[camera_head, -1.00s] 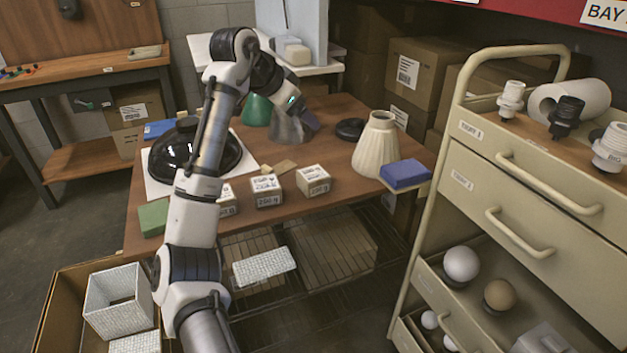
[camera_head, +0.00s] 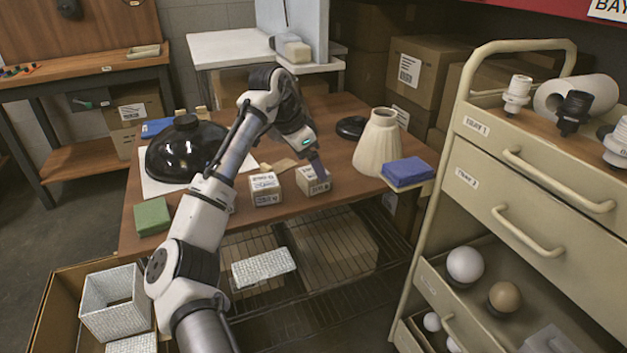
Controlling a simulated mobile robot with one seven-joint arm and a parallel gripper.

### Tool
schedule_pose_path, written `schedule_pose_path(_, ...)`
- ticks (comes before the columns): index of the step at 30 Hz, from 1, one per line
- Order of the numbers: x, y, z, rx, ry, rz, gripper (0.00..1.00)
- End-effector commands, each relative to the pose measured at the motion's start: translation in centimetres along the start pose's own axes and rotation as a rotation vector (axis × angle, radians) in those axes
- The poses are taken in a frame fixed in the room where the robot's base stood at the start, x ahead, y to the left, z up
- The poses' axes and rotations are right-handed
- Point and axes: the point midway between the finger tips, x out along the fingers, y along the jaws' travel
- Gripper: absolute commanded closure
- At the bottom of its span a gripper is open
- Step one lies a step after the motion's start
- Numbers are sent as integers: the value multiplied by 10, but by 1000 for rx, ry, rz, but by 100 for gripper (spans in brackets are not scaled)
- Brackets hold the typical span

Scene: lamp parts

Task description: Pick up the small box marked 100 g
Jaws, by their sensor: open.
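Small cartons with printed labels stand along the front of the wooden table. The middle carton (camera_head: 265,189) and the right carton (camera_head: 307,184) are visible. A third, on the left, is almost wholly hidden behind my arm. The label print is too small to tell surely which carton is marked 100 g. My gripper (camera_head: 319,172) points down at the top of the right carton and overlaps its right part in the picture. It is open; whether its fingers straddle or touch the carton I cannot tell.
A cream lampshade (camera_head: 378,143) and a blue block (camera_head: 406,172) stand right of my gripper. A glossy black dome (camera_head: 185,152) and a green block (camera_head: 152,216) are at left. The trolley (camera_head: 470,170) borders the table's right side.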

Motion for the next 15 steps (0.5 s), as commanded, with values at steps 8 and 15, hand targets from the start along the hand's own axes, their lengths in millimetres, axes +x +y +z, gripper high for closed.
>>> schedule_pose_path(8,39,0,-1,0,0,1,15)
schedule_pose_path(15,44,0,-1,0,1,0,15)
